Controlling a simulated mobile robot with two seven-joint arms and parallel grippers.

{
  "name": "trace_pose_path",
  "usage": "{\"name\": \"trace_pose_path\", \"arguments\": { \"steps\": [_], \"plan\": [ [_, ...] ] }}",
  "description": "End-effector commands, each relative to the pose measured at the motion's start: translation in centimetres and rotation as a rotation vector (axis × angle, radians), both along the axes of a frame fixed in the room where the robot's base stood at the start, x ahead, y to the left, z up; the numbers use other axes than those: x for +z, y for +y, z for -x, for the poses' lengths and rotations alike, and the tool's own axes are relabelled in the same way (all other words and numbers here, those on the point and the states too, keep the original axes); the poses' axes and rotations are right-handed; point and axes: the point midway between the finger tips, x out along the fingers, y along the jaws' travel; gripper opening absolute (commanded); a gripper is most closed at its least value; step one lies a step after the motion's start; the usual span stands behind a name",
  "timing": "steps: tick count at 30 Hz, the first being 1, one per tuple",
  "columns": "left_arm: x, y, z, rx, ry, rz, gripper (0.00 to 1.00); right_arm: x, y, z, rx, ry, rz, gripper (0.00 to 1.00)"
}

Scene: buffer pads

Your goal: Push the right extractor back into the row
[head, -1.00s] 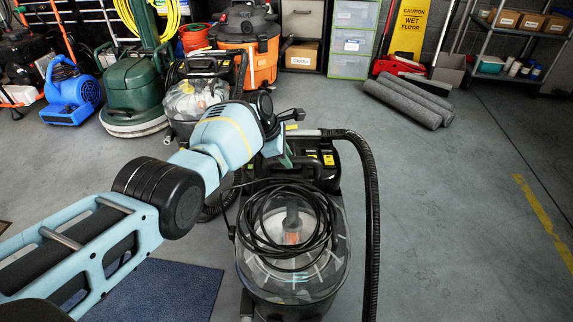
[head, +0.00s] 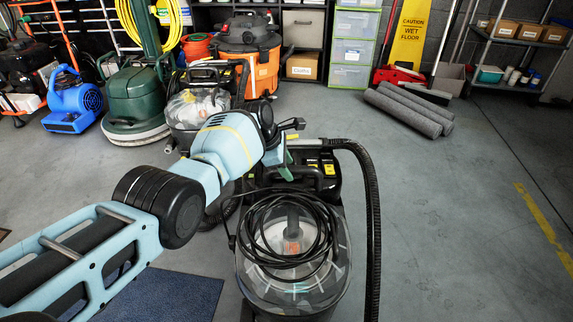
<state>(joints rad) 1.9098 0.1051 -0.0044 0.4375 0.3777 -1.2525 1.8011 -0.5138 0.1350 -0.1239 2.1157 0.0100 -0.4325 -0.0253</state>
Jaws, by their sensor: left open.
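The right extractor (head: 293,250) is a black machine with a clear round tank, a coiled black cable on top and a black hose arching down its right side. It stands upright on the floor in the lower middle of the head view, in front of the row. My left gripper (head: 292,138) is open at the back upper part of this extractor, near its handle. I cannot tell whether it touches. Another extractor (head: 190,108) with a clear tank stands in the row behind, partly hidden by my left arm. My right gripper is not in view.
The row also holds a green floor machine (head: 135,97), a blue blower (head: 75,103) and an orange vacuum (head: 265,68). Grey rolled mats (head: 408,108) lie at the back right. A blue mat (head: 165,295) lies at the lower left. The floor to the right is clear.

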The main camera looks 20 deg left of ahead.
Motion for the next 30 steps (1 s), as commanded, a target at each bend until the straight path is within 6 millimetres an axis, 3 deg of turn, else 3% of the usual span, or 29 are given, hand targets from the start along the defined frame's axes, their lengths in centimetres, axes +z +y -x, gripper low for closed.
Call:
{"name": "trace_pose_path", "arguments": {
  "steps": [18,30],
  "plan": [
    [6.8,2.0,2.1,0.001,-0.006,-0.001,0.45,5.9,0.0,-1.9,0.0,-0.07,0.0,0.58],
    [6.9,2.2,2.4,0.001,-0.001,-0.002,0.45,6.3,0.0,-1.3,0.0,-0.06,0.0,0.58]
  ]
}}
